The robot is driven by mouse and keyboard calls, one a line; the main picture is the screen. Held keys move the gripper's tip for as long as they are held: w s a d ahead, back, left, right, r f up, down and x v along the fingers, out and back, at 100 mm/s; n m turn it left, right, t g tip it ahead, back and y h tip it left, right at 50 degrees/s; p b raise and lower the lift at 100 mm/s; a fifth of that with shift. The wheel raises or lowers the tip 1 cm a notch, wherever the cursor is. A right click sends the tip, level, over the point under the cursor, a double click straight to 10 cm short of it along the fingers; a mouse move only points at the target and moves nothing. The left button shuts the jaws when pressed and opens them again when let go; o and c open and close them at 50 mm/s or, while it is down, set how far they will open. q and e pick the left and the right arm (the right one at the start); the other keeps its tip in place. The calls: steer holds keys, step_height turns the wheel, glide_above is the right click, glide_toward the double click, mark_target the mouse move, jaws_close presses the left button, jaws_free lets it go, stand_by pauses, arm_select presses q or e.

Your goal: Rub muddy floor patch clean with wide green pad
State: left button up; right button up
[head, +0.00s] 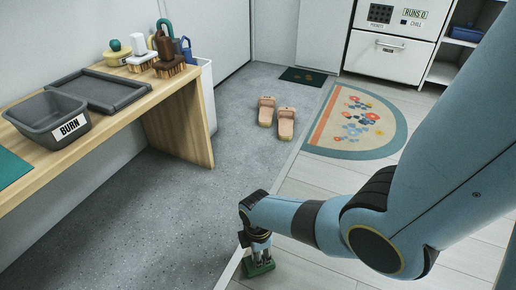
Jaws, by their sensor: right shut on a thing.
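My right gripper (257,246) is shut on a green pad (260,268) and points down at the lower middle of the head view. The pad is low over the pale plank floor, beside the light strip that borders the grey floor. I cannot tell whether it touches the floor. The gripper hides part of its top. No muddy patch shows clearly; my right arm covers much of the plank floor on the right. My left gripper is not in view.
A wooden bench (178,118) at left bears a grey bin marked BURN (50,118), a dark tray (105,90) and brushes (168,62). Tan slippers (266,110), a dark green mat (303,76) and a half-round flowered rug (352,148) lie beyond. The grey floor's middle is clear.

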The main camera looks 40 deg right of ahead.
steer(key=shift+f+b, duration=0.4)
steer(key=shift+f, duration=0.15)
steer(key=shift+d, duration=0.15)
steer(key=shift+w+d+r, duration=0.15)
steer(key=shift+d, duration=0.15)
steer(key=shift+a, duration=0.15)
steer(key=shift+s+a+f, duration=0.2)
steer(key=shift+s+a, duration=0.2)
steer(key=shift+a, duration=0.35)
steer(key=shift+d, duration=0.15)
steer(key=shift+w+d+r, duration=0.1)
steer(key=shift+w+d, duration=0.25)
steer(key=shift+d, duration=0.35)
